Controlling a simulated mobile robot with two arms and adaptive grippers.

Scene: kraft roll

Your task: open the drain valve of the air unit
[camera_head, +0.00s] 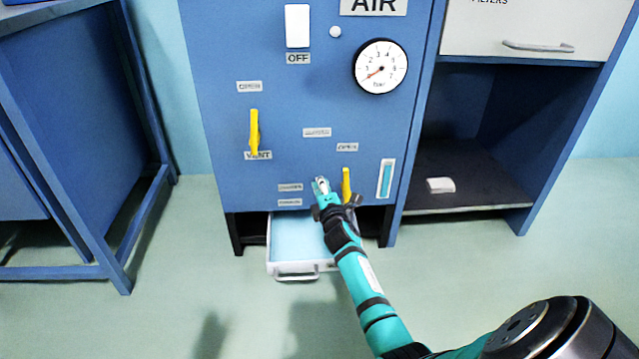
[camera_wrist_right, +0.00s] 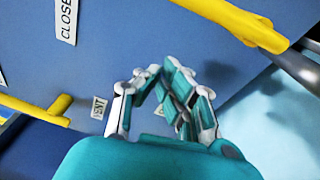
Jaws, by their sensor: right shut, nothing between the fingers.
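The drain valve's yellow handle (camera_head: 346,184) is low on the front of the blue air unit (camera_head: 220,60). It stands upright, its free end up toward a label that reads OPEN (camera_head: 347,147); its lower end is partly hidden by my gripper. My right gripper (camera_head: 320,186) is shut and empty, just left of this handle. In the right wrist view the closed fingers (camera_wrist_right: 160,74) point at the blue panel. A yellow handle (camera_wrist_right: 235,20) passes at the upper right, apart from the fingertips. My left gripper does not show.
The vent valve's yellow handle (camera_head: 254,130) stands upright further left, and shows in the wrist view (camera_wrist_right: 40,110). A white drawer (camera_head: 296,275) sticks out below the panel. A gauge (camera_head: 380,66) and a sight glass (camera_head: 385,179) are on the right. Open floor lies in front.

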